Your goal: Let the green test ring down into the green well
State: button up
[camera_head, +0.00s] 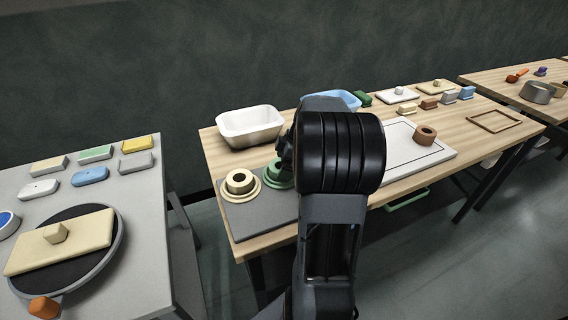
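A green round piece (277,174) shows at the right part of the dark grey slab on the middle table. It looks like a wide green rim with a raised part on it, but my arm covers its right side. I cannot tell whether the green ring and the green well are both there. My gripper (285,150) is mostly hidden behind my thick black arm joint; only a dark part shows above the green piece. Its fingers and anything between them are not visible.
Left of the green piece, a cream ring sits in a cream round holder (242,187) on the slab (252,217). A white tub (250,125) stands behind. A brown ring (425,135) lies on a white board (402,158) to the right. A grey table (150,220) stands left.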

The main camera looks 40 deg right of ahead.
jog(key=p+v, duration=0.2)
jog(key=v, duration=1.1)
jog(key=shift+r, duration=0.4)
jog(key=shift+d, duration=0.1)
dwell(0.4)
jog(key=s+a+r+m+h+p, duration=0.1)
jog(key=s+a+m+p, duration=0.1)
jog(key=a, duration=0.6)
jog(key=s+a+r+m+h+p, duration=0.1)
jog(key=s+a+m+p, duration=0.2)
jog(key=a, duration=0.6)
jog(key=s+a+r+m+h+p, duration=0.1)
jog(key=s+a+m+p, duration=0.2)
jog(key=a+m+p, duration=0.2)
jog(key=a+p, duration=0.1)
jog(key=a, duration=0.2)
jog(key=shift+s+a+t+h+p, duration=0.2)
jog(key=shift+a+t+h+p, duration=0.1)
jog(key=shift+t, duration=0.1)
